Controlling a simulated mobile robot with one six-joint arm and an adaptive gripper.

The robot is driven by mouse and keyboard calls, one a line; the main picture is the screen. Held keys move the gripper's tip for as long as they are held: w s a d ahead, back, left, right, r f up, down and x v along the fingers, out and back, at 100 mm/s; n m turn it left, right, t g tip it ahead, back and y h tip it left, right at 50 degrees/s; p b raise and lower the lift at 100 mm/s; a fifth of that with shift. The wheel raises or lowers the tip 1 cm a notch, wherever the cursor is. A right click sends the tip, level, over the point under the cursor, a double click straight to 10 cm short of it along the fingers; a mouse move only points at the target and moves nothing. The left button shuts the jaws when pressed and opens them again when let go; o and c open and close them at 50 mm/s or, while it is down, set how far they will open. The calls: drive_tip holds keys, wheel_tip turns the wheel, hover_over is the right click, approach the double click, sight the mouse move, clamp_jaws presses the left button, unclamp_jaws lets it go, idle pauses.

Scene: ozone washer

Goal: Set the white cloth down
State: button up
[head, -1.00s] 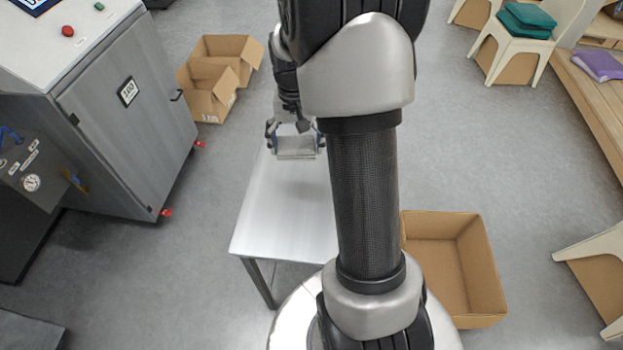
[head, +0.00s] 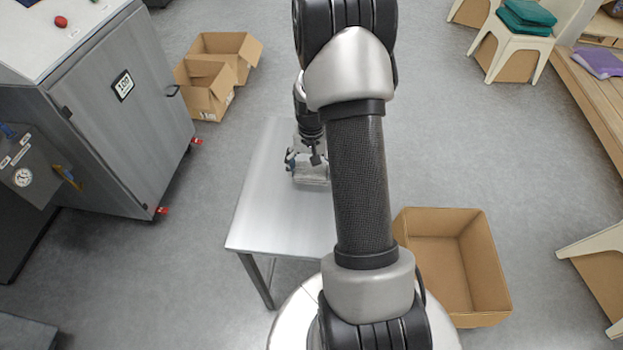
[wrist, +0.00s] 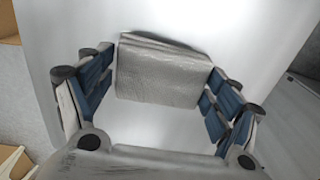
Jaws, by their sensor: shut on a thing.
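The folded white cloth (wrist: 160,72) looks light grey and sits between the blue-padded fingers of my gripper (wrist: 158,98) in the wrist view. My gripper is shut on it, with a finger at each side. In the head view the cloth (head: 312,174) is low over the metal table (head: 262,205), near its far part. I cannot tell for sure whether its underside touches the top. My arm hides the right part of the table and part of my gripper (head: 308,166).
The table top left of the cloth is bare. A large open cardboard box (head: 470,260) stands on the floor at the right. Smaller boxes (head: 210,85) stand behind left. A grey machine cabinet (head: 120,120) is at the left, and a chair with green cushions (head: 515,40) is at the back right.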

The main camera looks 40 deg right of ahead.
sight(312, 178)
drive_tip(key=shift+f+b, duration=0.55)
drive_tip(key=shift+f, duration=1.5)
drive_tip(key=shift+f, duration=0.2)
drive_tip(key=o, duration=1.1)
